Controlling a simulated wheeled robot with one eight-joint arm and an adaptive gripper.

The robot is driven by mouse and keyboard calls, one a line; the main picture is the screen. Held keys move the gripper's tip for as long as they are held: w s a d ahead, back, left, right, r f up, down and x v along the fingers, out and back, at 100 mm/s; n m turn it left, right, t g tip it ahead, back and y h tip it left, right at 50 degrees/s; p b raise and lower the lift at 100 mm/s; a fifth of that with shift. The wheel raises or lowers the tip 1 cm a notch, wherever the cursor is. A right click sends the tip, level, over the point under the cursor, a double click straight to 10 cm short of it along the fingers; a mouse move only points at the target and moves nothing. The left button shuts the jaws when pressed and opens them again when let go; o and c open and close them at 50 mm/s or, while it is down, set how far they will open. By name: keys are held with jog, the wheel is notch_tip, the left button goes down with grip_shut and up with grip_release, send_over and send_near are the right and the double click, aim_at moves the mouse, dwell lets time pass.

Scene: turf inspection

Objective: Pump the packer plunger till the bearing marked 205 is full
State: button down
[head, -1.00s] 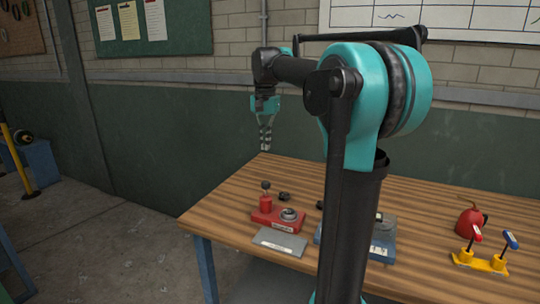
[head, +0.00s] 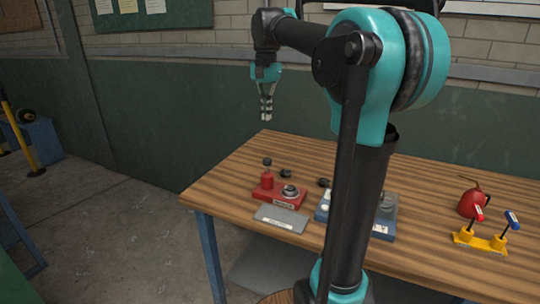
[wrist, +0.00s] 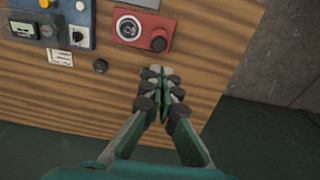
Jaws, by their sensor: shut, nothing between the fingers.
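The red packer (head: 277,195) stands near the left end of the bench, with a label on its front too small to read. A round metal bearing (head: 289,191) sits on the packer beside the plunger and also shows in the wrist view (wrist: 128,27). I cannot read a 205 or tell how full it is. My gripper (head: 266,118) is shut and empty, above and behind the packer, pointing down. Its closed fingertips (wrist: 160,72) touch nothing.
A grey plate (head: 281,218) lies in front of the packer. A blue unit (head: 385,226) stands right of it, partly behind my arm. A red can (head: 471,202) and yellow stand (head: 480,242) are farther right.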

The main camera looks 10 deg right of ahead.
aim_at(267, 159)
jog(key=shift+f, duration=0.1)
notch_tip(267, 159, down, 14)
jog(key=shift+r, duration=0.1)
dwell(0.4)
jog(key=shift+f, duration=1.15)
jog(key=shift+r, duration=0.4)
notch_tip(267, 159, up, 13)
jog(key=shift+r, duration=0.2)
